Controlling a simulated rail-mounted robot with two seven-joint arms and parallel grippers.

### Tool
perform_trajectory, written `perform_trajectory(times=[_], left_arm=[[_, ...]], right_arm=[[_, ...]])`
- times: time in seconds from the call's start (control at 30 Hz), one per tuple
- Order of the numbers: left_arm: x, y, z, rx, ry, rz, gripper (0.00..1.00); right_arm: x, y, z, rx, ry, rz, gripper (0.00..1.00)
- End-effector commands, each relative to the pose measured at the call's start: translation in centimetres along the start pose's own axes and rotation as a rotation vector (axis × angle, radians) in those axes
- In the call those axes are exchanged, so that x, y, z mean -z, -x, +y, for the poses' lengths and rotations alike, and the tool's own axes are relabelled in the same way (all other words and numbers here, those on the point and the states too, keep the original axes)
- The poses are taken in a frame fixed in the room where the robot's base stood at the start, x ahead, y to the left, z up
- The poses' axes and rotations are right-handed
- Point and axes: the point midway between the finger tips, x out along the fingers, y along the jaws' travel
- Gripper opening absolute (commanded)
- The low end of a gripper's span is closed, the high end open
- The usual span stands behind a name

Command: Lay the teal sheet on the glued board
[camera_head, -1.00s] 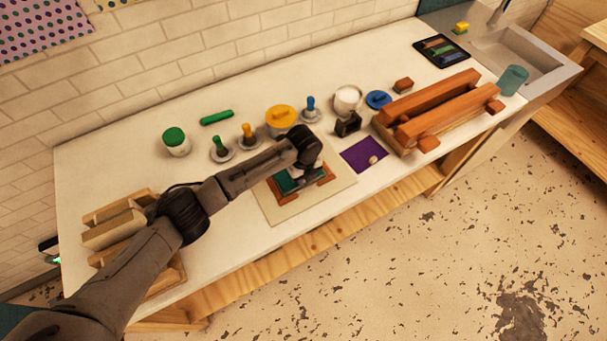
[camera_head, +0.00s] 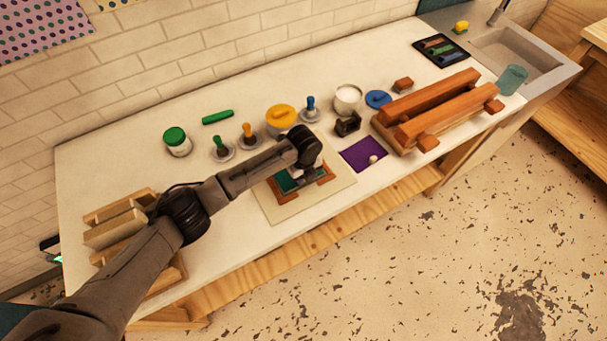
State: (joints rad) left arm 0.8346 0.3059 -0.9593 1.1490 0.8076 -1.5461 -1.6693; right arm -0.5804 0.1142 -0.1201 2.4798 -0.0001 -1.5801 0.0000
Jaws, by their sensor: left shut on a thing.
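A teal sheet (camera_head: 285,184) shows partly inside a small reddish-brown frame on a pale cream board (camera_head: 277,210) at the front middle of the bench. My left gripper (camera_head: 310,178) reaches over it from the left, pointing down at the frame's right part. It is shut on the teal sheet, though the fingertips are small and partly hidden by my wrist. Whether the sheet touches the surface under it, and whether glue is there, I cannot tell. My right gripper is not in view.
A purple sheet (camera_head: 363,154) with a small pale knob lies to the right. A large wooden rack (camera_head: 437,110) fills the right.

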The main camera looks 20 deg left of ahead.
Motion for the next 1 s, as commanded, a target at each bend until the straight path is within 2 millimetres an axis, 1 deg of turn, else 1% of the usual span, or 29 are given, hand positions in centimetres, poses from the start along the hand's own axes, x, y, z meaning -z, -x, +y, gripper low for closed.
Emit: perform_trajectory(times=[0.2,0.23,0.5,0.67,0.83,0.87,1.0], left_arm=[[0.00,-0.02,0.00,0.000,0.000,0.000,0.02],[0.00,-0.02,0.00,0.000,0.000,0.000,0.27],[0.00,-0.02,0.00,0.000,0.000,0.000,0.53],[-0.01,-0.01,0.00,0.000,0.000,0.000,0.54],[-0.01,-0.02,0.01,0.000,0.000,0.000,0.69],[-0.01,-0.02,0.01,0.000,0.000,0.000,0.71],[-0.02,-0.02,0.01,0.000,0.001,0.000,0.71]], right_arm=[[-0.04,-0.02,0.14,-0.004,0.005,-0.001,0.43],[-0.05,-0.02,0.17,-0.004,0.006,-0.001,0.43],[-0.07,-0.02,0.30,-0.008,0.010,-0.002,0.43],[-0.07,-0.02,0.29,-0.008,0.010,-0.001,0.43],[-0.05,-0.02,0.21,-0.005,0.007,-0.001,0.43],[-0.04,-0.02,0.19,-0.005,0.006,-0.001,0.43],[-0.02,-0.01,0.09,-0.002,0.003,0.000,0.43]])
